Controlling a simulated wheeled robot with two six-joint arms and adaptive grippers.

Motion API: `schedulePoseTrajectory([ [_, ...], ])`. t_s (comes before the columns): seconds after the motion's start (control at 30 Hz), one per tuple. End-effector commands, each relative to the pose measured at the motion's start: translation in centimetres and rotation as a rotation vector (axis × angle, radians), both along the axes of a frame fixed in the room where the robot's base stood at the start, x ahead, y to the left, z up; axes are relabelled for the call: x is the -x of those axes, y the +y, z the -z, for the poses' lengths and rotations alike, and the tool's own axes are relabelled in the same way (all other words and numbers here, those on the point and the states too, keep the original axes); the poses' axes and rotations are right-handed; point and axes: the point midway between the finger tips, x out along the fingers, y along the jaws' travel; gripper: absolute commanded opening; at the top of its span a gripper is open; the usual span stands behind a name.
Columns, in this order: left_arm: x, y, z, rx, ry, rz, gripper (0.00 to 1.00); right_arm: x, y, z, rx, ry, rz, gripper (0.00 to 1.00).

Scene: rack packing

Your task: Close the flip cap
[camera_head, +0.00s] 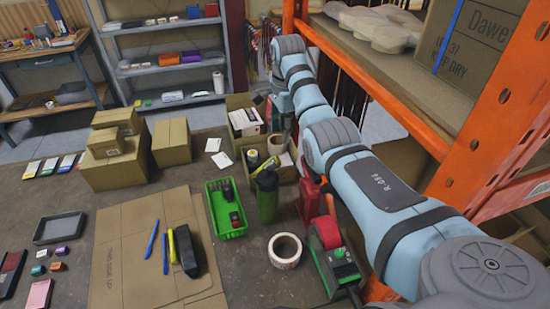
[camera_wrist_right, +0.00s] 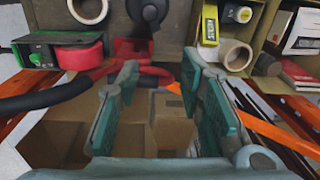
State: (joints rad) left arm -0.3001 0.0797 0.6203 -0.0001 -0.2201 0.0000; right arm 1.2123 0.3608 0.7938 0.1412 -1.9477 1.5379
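A green bottle (camera_head: 267,200) stands upright on the table, right of the green basket. Its black flip cap (camera_head: 267,167) looks tilted up, though it is too small to be sure. In the right wrist view a dark round bottle top (camera_wrist_right: 150,11) at the upper edge seems to be the same bottle. My right gripper (camera_head: 278,106) is behind and above the bottle in the head view, partly hidden by its own arm. My left gripper is out of view.
An orange rack (camera_head: 480,150) borders the right.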

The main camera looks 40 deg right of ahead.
Motion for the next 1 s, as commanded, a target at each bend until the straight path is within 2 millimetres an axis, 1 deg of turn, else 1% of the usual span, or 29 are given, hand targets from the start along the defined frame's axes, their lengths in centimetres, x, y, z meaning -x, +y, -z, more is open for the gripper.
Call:
schedulePoseTrajectory([
  [0.53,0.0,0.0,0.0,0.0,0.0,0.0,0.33,0.2,-1.2,-5.5,0.0,0.0,0.001,0.34],
  [0.7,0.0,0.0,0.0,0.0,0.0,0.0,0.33,0.2,-1.3,-6.1,0.0,0.002,0.0,0.34],
  [1.0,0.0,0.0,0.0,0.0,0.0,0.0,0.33,0.2,-1.3,-6.0,0.0,0.002,0.0,0.34],
])
